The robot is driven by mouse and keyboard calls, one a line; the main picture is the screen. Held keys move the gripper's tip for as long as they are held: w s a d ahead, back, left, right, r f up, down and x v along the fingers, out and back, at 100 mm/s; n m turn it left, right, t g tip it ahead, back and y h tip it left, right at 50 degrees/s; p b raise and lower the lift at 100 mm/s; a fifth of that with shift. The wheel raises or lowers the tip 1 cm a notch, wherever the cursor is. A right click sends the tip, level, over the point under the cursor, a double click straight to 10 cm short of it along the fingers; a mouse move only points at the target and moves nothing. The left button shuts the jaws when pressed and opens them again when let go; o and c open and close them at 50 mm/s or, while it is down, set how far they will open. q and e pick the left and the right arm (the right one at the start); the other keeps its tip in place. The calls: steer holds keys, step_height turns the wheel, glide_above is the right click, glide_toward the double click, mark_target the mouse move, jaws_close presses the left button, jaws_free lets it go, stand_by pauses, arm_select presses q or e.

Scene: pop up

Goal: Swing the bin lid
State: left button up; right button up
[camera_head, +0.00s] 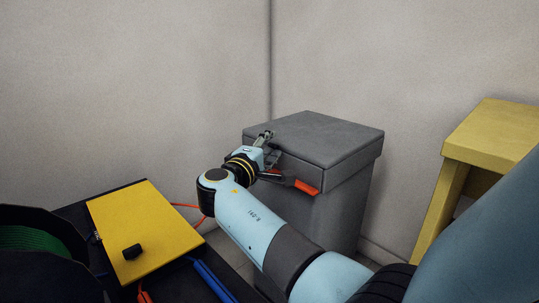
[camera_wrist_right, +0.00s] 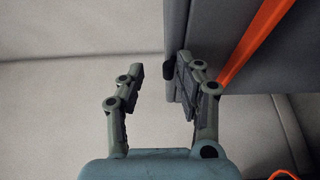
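The grey bin (camera_head: 330,205) stands in the corner of the room. Its thick grey lid (camera_head: 325,130) lies level on top and looks shut. An orange handle (camera_head: 306,188) sticks out at the lid's front edge; an orange strip (camera_wrist_right: 255,45) shows in the wrist view. My right gripper (camera_head: 269,145) is at the lid's left front side. In the wrist view its fingers (camera_wrist_right: 161,72) are apart with nothing between them. The right finger is close beside a grey panel edge with a small dark nub (camera_wrist_right: 169,71); I cannot tell if they touch. My left gripper is out of view.
A yellow stool or table (camera_head: 490,135) stands right of the bin. Walls close in behind the bin. A yellow panel (camera_head: 150,225) with a black knob, a dark round thing with green inside (camera_head: 30,238) and several cables lie at lower left.

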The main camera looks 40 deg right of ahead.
step_height(320, 180, up, 8)
steer(key=shift+s, duration=0.1)
stand_by(0.4)
